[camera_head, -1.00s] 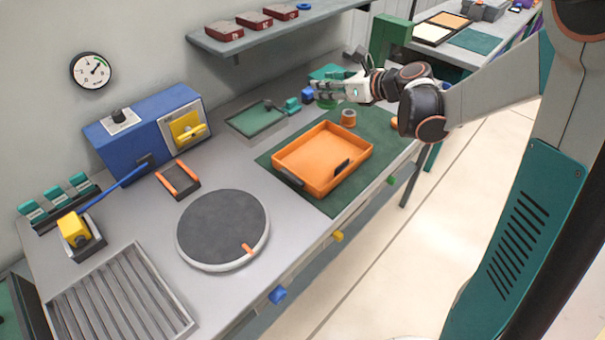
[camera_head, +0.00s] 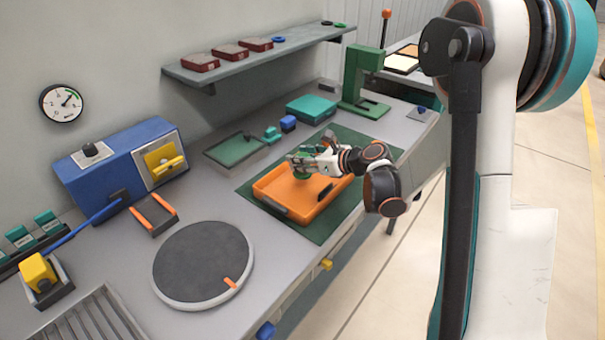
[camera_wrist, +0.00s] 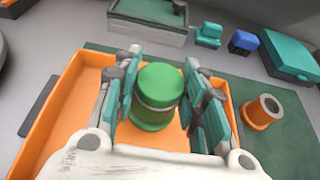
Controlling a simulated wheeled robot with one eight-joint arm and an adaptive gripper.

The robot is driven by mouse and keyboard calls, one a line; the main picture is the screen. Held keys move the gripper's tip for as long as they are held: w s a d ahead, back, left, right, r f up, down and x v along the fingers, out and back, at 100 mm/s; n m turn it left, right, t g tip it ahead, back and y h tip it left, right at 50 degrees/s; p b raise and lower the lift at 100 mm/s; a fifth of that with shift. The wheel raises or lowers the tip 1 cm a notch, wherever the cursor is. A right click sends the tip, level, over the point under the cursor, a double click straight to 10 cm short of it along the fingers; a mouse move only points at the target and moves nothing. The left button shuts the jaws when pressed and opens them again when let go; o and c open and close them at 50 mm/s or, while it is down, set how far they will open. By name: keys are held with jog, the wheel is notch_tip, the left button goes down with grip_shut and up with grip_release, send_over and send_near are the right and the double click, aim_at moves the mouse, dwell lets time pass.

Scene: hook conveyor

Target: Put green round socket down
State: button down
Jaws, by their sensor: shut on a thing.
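The green round socket (camera_wrist: 160,88) is a short green cylinder with a pale band and a wider base. It stands upright between the fingers of my gripper (camera_wrist: 162,98) in the wrist view. My gripper is shut on it, over the orange tray (camera_wrist: 79,89). In the head view my gripper (camera_head: 302,164) is above the far part of the orange tray (camera_head: 268,188), and only a bit of the green socket (camera_head: 300,175) shows. I cannot tell whether the socket's base touches the tray floor.
An orange and grey round socket (camera_wrist: 262,110) stands on the green mat (camera_wrist: 290,150) right of the tray. A green shallow tray (camera_head: 236,150), small teal and blue blocks, a teal box (camera_head: 311,107) and a green press (camera_head: 362,75) stand behind. A round turntable (camera_head: 203,262) is at left.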

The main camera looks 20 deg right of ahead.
jog(key=shift+f+b, duration=0.7)
jog(key=shift+f, duration=1.35)
jog(key=shift+f, duration=0.1)
jog(key=shift+f, duration=0.15)
jog(key=c, duration=1)
grip_release()
jog(key=shift+r, duration=0.25)
jog(key=shift+s+d+r, duration=0.15)
jog(key=shift+s+d, duration=0.05)
jog(key=shift+s, duration=0.05)
jog(key=p+v, duration=0.3)
jog(key=v, duration=0.8)
jog(key=shift+s+d, duration=0.15)
jog(key=shift+s, duration=0.05)
